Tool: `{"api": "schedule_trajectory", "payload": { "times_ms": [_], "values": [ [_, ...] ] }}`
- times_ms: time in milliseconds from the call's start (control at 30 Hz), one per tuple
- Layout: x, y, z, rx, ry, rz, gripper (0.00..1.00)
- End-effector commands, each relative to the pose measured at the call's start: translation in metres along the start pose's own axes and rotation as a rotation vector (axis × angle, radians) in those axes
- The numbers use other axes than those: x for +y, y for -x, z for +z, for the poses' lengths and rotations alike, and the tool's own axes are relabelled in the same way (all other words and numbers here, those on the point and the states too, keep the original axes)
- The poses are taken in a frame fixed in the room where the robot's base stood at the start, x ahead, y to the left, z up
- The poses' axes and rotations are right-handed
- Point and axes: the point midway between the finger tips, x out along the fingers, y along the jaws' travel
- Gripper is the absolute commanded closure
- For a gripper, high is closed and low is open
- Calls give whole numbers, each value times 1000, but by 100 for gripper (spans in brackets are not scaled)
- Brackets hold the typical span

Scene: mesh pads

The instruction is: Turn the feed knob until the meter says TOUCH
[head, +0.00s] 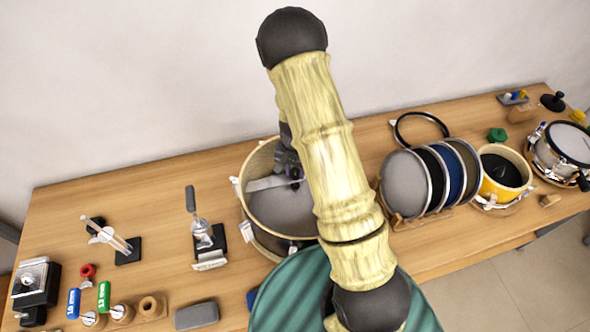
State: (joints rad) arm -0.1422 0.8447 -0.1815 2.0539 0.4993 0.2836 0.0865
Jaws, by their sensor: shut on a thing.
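A round drum shell (245,212) with a pale rim stands at mid-table, with a flat pale metal bar (268,183) across its inside. My gripper (292,172) is over the shell at the bar's right end, partly hidden behind my pale arm. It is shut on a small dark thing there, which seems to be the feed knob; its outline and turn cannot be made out. I cannot pick out the meter or read any word on it.
Left stand a lever tool (203,235), a stand with rods (126,250), coloured spools (104,297) and a dark machine (35,287). Right are a rack of round pads (408,183), a yellow drum (503,192) and a chrome drum (560,150). The left back table is clear.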

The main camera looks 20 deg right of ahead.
Motion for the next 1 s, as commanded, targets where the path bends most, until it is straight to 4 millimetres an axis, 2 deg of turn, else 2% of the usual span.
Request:
{"api": "schedule_trajectory", "payload": {
  "times_ms": [433, 467, 533, 567, 867, 1000],
  "values": [
    [0, 0, 1, -4, -15, 0, 93],
    [0, 0, 1, -4, -15, 0, 64],
    [0, 0, 1, -3, -15, 0, 50],
    [0, 0, 1, -3, -15, 0, 48],
    [0, 1, 0, -1, -15, -1, 48],
    [-1, 9, 0, 1, -14, -2, 48]
  ]
}}
